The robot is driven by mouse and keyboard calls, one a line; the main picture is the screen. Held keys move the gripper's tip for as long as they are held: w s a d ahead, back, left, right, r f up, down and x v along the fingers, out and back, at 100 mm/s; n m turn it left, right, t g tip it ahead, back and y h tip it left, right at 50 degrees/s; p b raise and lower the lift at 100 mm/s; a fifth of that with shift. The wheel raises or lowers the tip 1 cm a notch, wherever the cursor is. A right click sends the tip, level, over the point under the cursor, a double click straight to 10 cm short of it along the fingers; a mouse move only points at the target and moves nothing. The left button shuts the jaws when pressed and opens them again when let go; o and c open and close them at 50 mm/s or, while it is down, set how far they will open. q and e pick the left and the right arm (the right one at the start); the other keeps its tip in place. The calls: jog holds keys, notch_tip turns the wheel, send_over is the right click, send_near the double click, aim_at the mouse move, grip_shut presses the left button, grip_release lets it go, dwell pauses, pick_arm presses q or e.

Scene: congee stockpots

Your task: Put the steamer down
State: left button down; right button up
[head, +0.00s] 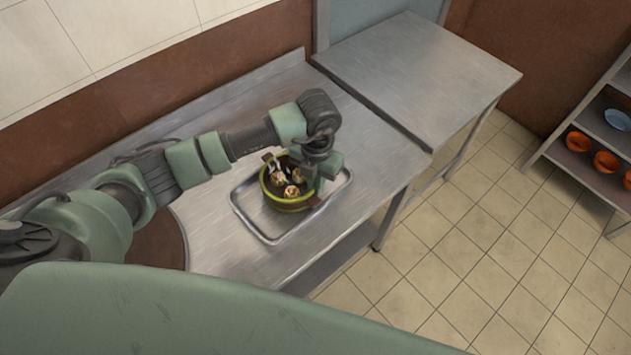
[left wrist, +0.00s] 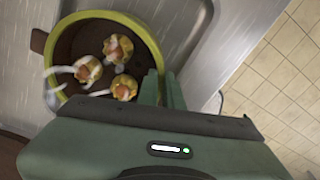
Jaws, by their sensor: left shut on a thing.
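The steamer (head: 286,206) is a round, yellow-green basket with a dark brown inside and brown side handles. It holds 3 dumplings with orange tops, and pale wisps show over it. It is within the outline of a metal tray (head: 246,224) on the steel counter; I cannot tell whether its base touches the tray. In the left wrist view the steamer (left wrist: 154,44) fills the upper left. My left gripper (head: 312,184) is shut on its right side, pointing down; its fingers also show in the left wrist view (left wrist: 162,88). My right gripper is not in view.
A second steel table (head: 420,70) stands to the right and is bare. The counter (head: 370,165) right of the tray is clear. A shelf (head: 590,125) with orange bowls (head: 606,161) and a blue bowl (head: 617,119) stands far right. A dark round surface (head: 165,240) lies left of the tray.

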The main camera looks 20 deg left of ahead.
pick_arm(q)
jog(key=shift+f, duration=0.2)
jog(key=c, duration=1.6)
grip_release()
jog(key=shift+r, duration=0.1)
jog(key=shift+r, duration=0.1)
jog(key=shift+r, duration=0.2)
notch_tip(320, 180, up, 12)
jog(key=shift+w+f+b, duration=0.1)
jog(key=shift+f+b, duration=0.05)
jog(key=shift+b, duration=1)
jog(key=shift+d, duration=0.1)
